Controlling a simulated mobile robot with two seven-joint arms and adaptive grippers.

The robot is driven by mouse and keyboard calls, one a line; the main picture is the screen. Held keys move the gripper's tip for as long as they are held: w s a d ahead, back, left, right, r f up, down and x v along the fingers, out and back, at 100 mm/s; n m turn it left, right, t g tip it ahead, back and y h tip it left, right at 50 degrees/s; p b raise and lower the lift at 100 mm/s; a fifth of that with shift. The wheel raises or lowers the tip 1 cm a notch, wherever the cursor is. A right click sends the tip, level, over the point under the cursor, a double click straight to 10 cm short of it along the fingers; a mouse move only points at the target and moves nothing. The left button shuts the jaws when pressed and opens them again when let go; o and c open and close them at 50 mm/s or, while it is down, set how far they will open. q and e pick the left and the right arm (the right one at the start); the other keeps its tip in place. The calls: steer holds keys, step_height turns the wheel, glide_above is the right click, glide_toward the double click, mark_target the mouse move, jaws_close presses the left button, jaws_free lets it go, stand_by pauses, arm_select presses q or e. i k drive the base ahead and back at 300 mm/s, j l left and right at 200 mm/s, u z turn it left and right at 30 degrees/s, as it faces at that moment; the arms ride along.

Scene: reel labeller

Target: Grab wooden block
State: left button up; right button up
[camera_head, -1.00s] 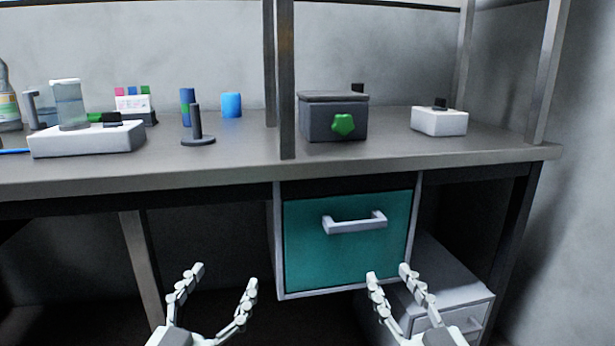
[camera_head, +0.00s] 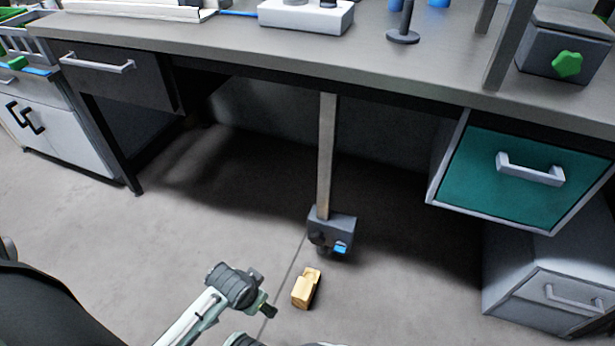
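The wooden block (camera_head: 306,289) is light tan and lies on the floor below the workbench, at the bottom middle of the head view. It is just in front of a small grey device at the foot of a bench leg. Part of my arm reaches in from the lower left, with a dark joint close to the left of the block and apart from it in the picture. The fingers of both my grippers are out of view, and nothing visible holds the block.
The grey device (camera_head: 331,232) stands behind the block. The workbench (camera_head: 390,79) overhangs the floor. A teal drawer (camera_head: 500,180) hangs at right, above a grey cabinet (camera_head: 540,290). A white cabinet (camera_head: 55,140) stands at left. The floor left of the block is mostly clear.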

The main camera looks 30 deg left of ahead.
mark_target(305, 287)
steer(key=k+j+u, duration=0.1)
steer(key=u, duration=0.6)
steer(key=j+z, duration=0.15)
